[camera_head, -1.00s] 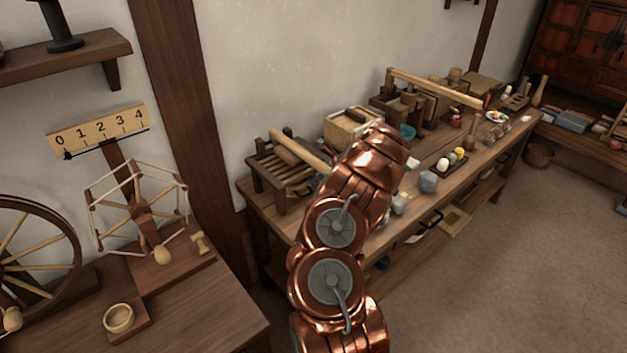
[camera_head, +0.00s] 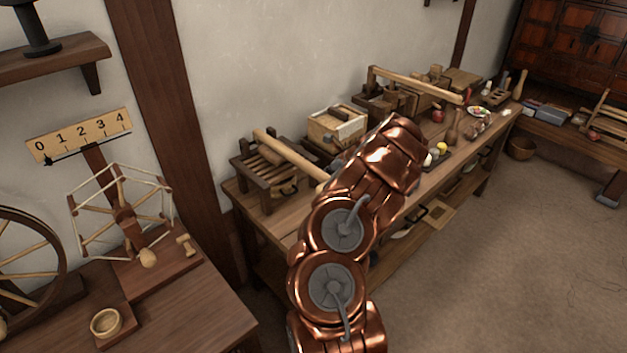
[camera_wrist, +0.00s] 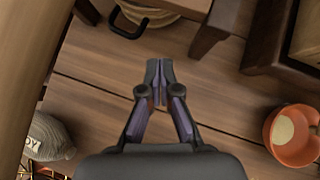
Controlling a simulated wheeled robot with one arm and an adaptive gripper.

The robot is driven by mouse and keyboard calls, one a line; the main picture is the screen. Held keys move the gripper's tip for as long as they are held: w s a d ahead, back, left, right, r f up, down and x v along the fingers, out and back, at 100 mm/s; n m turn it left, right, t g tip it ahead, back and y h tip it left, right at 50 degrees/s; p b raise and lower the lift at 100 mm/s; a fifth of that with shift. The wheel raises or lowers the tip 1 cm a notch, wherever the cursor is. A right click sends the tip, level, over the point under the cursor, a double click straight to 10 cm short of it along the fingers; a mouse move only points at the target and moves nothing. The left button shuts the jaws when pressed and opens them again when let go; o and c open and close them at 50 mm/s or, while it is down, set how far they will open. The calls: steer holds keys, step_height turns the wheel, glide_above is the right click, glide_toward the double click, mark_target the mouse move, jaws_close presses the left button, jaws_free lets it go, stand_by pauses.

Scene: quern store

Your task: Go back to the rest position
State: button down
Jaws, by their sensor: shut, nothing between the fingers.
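In the wrist view my gripper (camera_wrist: 160,70) is shut, its two fingertips together with nothing between them. It hangs above the plank top of the long workbench (camera_wrist: 205,80). In the head view my copper arm covers the middle of the picture and the gripper itself is hidden. The long workbench (camera_head: 262,222) stands along the wall behind and to the right of the arm.
An orange bowl (camera_wrist: 293,135) and a grey lettered object (camera_wrist: 48,140) lie either side of my gripper. A wooden frame (camera_head: 270,170) and a pale box (camera_head: 337,126) stand on the bench. A spinning-wheel table (camera_head: 200,305) is at left. Floor (camera_head: 480,270) at right is clear.

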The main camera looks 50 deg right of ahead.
steer(key=shift+v, duration=2.25)
